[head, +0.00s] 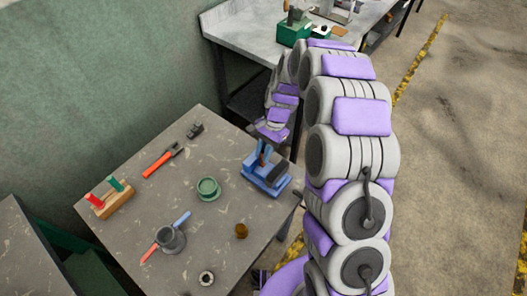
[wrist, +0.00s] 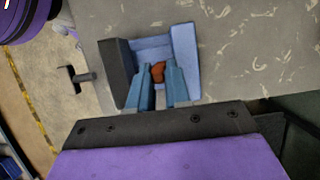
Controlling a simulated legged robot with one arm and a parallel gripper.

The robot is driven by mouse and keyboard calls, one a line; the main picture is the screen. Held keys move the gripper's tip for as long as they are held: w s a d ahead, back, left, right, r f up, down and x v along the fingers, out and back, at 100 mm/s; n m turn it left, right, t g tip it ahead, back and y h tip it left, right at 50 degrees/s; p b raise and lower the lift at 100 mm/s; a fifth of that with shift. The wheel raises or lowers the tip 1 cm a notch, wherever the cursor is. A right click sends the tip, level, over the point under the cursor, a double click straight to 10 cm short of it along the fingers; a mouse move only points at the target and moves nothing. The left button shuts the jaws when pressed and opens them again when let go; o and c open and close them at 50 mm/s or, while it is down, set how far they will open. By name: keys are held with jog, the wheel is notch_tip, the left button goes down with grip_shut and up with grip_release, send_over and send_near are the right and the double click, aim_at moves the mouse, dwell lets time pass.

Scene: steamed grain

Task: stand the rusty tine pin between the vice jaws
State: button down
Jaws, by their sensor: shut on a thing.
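The blue vice (head: 262,185) stands near the right edge of the grey work table, with a dark block on its right side. In the wrist view the vice (wrist: 185,48) lies under my gripper, a dark jaw on the left and a blue jaw on the right. My gripper (wrist: 161,80) is shut on the rusty tine pin (wrist: 158,70), a rust-brown end showing between its blue-grey fingers. The fingers and pin sit over the gap between the jaws. My gripper (head: 263,153) points down at the vice in the head view. The pin's lower end is hidden, so contact with the vice is unclear.
A second bench (head: 240,32) stands behind.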

jog(key=shift+d+f, duration=0.2)
jog(key=shift+a+f, duration=0.15)
jog(key=shift+f, duration=0.25)
jog(key=c, duration=1.5)
grip_release()
jog(key=o, duration=0.4)
jog(key=shift+r, duration=0.1)
jog(key=shift+w+r, duration=0.1)
jog(key=shift+w, duration=0.1)
jog(key=shift+w+r, duration=0.1)
jog(key=shift+r, duration=0.5)
jog(key=p+v, duration=0.2)
jog(key=v, duration=0.9)
jog(key=shift+r+p, duration=0.25)
jog(key=shift+p, duration=0.05)
